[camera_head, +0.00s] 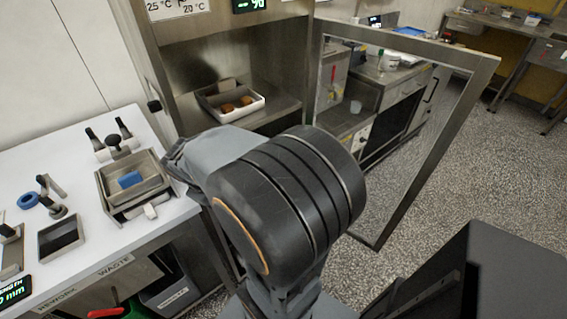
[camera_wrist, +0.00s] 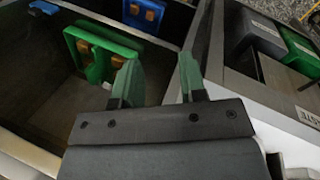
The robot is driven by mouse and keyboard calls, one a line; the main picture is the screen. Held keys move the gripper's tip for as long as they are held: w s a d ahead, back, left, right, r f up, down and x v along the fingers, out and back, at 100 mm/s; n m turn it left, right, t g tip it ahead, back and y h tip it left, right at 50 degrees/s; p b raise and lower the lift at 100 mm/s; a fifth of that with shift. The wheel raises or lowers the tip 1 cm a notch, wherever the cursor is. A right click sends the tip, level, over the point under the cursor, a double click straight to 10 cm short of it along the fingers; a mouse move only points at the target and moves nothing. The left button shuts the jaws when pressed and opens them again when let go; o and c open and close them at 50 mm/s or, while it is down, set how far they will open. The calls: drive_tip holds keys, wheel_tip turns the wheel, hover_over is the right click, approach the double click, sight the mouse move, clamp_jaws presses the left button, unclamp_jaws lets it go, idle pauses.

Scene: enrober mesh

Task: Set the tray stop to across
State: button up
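I cannot single out the tray stop with certainty in either view. In the head view a metal tray (camera_head: 150,188) holding a blue block (camera_head: 130,180) sits at the right end of the white worktop. A dark knob (camera_head: 118,143) and black-handled fittings (camera_head: 93,138) stand behind it. My gripper (camera_wrist: 158,80) shows in the wrist view with its two green fingers apart and nothing between them. It is above or near a dark recess with a green part (camera_wrist: 88,58) bearing brown blocks. In the head view my arm hides the gripper.
A metal cabinet has its framed glass door (camera_head: 478,75) swung open to the right. Inside, a white tray (camera_head: 255,105) holds brown rounds. The worktop (camera_head: 70,160) also carries a blue ring (camera_head: 28,201) and a dark square pan (camera_head: 61,238). Speckled floor (camera_head: 470,180) is open at right.

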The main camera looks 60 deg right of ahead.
drive_tip(key=s+d+f+n+g+h+b, duration=0.2)
drive_tip(key=d+f+g+b, duration=0.1)
drive_tip(key=d+f, duration=0.7)
drive_tip(key=w+d+n+h, duration=0.1)
drive_tip(key=d+n+h, duration=0.1)
drive_tip(key=d, duration=0.3)
drive_tip(key=w+d+r+n+h+b, duration=0.1)
drive_tip(key=d+n+h, duration=0.1)
drive_tip(key=d+n, duration=0.2)
drive_tip(key=d+r+n+h, duration=0.1)
drive_tip(key=d+n+h, duration=0.2)
drive_tip(key=d+n, duration=0.1)
drive_tip(key=shift+w+d+r+n+g, duration=0.15)
drive_tip(key=shift+w+d+n+g, duration=0.05)
drive_tip(key=shift+d, duration=0.2)
drive_tip(key=shift+w+d+r+n+g, duration=0.1)
drive_tip(key=shift+w+d+n+g, duration=0.1)
drive_tip(key=shift+d, duration=0.2)
drive_tip(key=shift+w+b+x, duration=0.2)
drive_tip(key=shift+b+x, duration=0.3)
drive_tip(key=shift+x, duration=3.2)
drive_tip(key=shift+d+r, duration=0.15)
drive_tip(key=shift+c, duration=0.2)
clamp_jaws()
